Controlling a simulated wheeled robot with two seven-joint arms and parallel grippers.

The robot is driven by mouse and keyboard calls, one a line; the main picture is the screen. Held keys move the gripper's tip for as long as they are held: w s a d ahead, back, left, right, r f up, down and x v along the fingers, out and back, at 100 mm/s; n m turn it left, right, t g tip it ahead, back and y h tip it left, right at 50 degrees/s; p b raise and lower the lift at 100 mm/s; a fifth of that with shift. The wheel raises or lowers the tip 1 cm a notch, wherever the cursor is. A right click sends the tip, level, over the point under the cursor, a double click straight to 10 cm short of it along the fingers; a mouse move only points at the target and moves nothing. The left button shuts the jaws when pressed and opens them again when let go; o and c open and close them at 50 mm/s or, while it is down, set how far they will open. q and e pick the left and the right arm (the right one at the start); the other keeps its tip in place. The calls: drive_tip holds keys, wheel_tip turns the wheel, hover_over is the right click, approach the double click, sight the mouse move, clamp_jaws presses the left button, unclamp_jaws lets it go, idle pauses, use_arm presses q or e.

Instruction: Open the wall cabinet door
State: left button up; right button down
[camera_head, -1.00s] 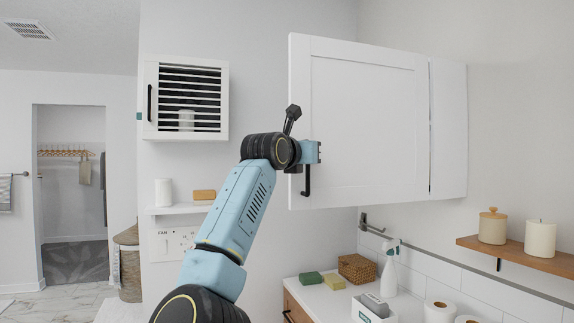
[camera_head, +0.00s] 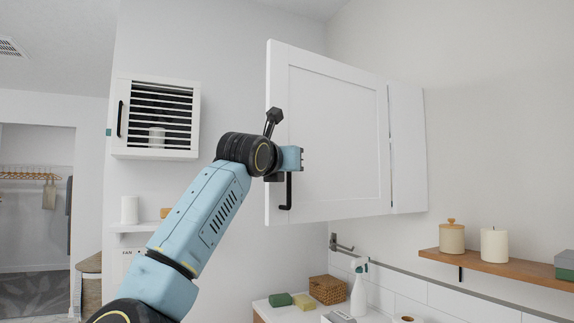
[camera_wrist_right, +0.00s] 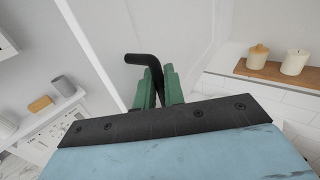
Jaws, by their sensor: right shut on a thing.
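The wall cabinet door (camera_head: 340,130) is a white framed panel with a black bar handle (camera_head: 289,190) near its lower left edge. It stands swung out from the cabinet (camera_head: 408,148), whose narrow white side shows at right. The cabinet's inside is hidden behind the door. My right gripper (camera_head: 296,160) is at the handle. In the right wrist view its green fingers (camera_wrist_right: 159,90) are closed around the black handle (camera_wrist_right: 143,60). My left gripper is not in view.
A louvred white unit (camera_head: 156,118) hangs at left, above a small shelf (camera_head: 135,227). Below are a counter with a basket (camera_head: 327,289) and a spray bottle (camera_head: 359,290). A doorway is at far left.

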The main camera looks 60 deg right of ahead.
drive_tip(key=c, duration=1.7)
unclamp_jaws()
drive_tip(key=shift+s+d, duration=0.1)
drive_tip(key=shift+s, duration=0.05)
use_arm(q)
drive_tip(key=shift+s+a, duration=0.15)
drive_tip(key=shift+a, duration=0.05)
